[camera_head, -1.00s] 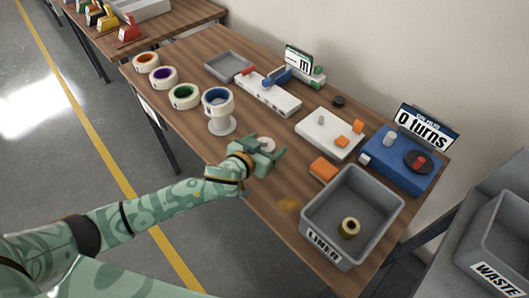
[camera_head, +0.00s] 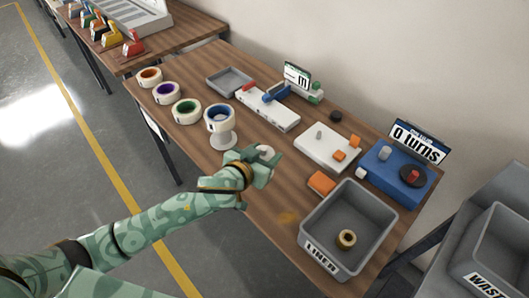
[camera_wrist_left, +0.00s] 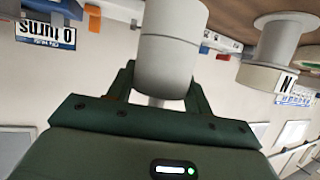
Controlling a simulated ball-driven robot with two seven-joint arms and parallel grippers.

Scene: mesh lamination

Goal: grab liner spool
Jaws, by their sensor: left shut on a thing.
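A plain white cylinder, which looks like a spool (camera_head: 267,153), is between the fingers of my left gripper (camera_head: 265,160), near the front edge of the wooden table. In the left wrist view the pale grey-white spool (camera_wrist_left: 168,60) stands large between the two dark green fingers (camera_wrist_left: 160,95), which are shut on it. A small gold-brown roll with a dark core (camera_head: 346,239) lies in the grey bin marked LINER (camera_head: 313,227). I cannot tell whether the held spool touches the table. My right gripper is not in view.
Left of my gripper a blue-cored roll sits on a white stand (camera_head: 222,138). Beyond it are green (camera_head: 187,112), purple and orange-cored rolls. A white plate (camera_head: 326,147), an orange block (camera_head: 321,183) and a blue device (camera_head: 388,172) stand to the right. A WASTE bin (camera_head: 490,240) is at far right.

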